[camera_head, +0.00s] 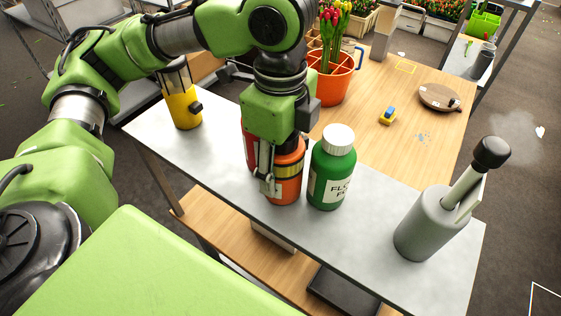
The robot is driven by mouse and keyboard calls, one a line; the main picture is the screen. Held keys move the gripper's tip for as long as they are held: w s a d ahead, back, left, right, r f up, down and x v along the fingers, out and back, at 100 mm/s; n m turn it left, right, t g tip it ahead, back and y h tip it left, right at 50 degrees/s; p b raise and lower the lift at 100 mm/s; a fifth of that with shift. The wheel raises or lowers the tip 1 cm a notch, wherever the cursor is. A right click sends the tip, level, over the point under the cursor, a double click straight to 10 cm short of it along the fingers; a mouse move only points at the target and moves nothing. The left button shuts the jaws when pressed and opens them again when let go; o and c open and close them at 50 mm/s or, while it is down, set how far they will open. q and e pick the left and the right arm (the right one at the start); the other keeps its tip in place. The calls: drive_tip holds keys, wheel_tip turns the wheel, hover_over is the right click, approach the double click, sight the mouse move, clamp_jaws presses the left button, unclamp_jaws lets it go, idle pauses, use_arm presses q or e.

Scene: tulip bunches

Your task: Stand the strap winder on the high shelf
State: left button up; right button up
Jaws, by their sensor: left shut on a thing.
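My left gripper (268,180) points down and is shut on an orange cylinder with a yellow band (289,188), at or just above the grey surface (225,166). The gripper and wrist hide part of the cylinder. No part is plainly a strap winder, so I cannot tell whether this cylinder is it. A green bottle with a white cap (331,168) stands close to its right. The grey surface is a long shelf-like top along the front of a wooden table (400,140). My right gripper is not in view.
A yellow container with a black knob (182,100) stands at the left of the grey top, and a grey pump bottle (432,222) at the right.

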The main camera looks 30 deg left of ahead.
use_arm(q)
drive_tip(key=o, duration=1.4)
drive_tip(key=shift+s+d, duration=0.1)
wheel_tip(320, 180, up, 12)
drive_tip(key=shift+r, duration=0.1)
